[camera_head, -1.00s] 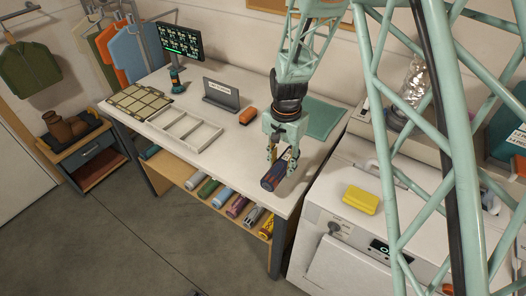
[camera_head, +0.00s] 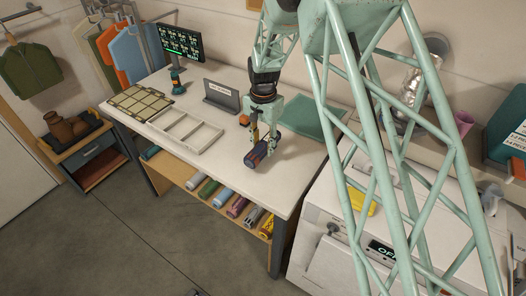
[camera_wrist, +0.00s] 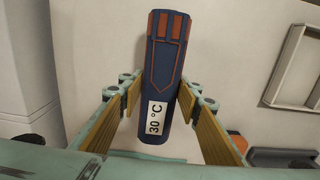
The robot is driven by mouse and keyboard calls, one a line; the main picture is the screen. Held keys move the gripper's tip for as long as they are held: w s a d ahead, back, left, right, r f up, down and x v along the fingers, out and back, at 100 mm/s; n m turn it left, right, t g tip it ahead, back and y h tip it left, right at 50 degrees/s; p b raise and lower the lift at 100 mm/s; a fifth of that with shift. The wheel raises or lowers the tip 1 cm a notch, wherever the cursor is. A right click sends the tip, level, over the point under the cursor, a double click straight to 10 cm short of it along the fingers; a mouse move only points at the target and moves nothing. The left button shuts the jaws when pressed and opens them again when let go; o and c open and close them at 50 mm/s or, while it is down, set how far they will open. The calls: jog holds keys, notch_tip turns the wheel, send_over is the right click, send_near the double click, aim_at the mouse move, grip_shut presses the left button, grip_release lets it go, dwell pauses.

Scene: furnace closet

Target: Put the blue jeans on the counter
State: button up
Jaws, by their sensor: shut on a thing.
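The blue jeans (camera_head: 256,155) are a dark blue roll with orange stitching and a white "30 °C" label. In the wrist view the roll (camera_wrist: 165,75) lies between the two yellow-padded fingers. My gripper (camera_head: 262,138) points down and is shut on the roll, over the right part of the white counter (camera_head: 225,165). I cannot tell whether the roll touches the counter or hangs just above it. The fingers hide part of it in the head view.
A white divided tray (camera_head: 187,131), a grid board (camera_head: 140,101), a dark sign stand (camera_head: 222,95), an orange object (camera_head: 244,119) and a green mat (camera_head: 312,118) are on the counter. Several rolled garments (camera_head: 208,188) lie on the shelf below. The counter's front is clear.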

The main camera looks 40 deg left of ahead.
aim_at(263, 143)
jog(key=shift+a, duration=0.1)
dwell(0.3)
jog(key=shift+f, duration=1.75)
jog(key=shift+f, duration=0.2)
jog(key=o, duration=1)
jog(key=shift+r+p, duration=0.25)
jog(key=shift+p, duration=0.05)
jog(key=shift+r+b, duration=0.6)
jog(key=shift+r, duration=5.35)
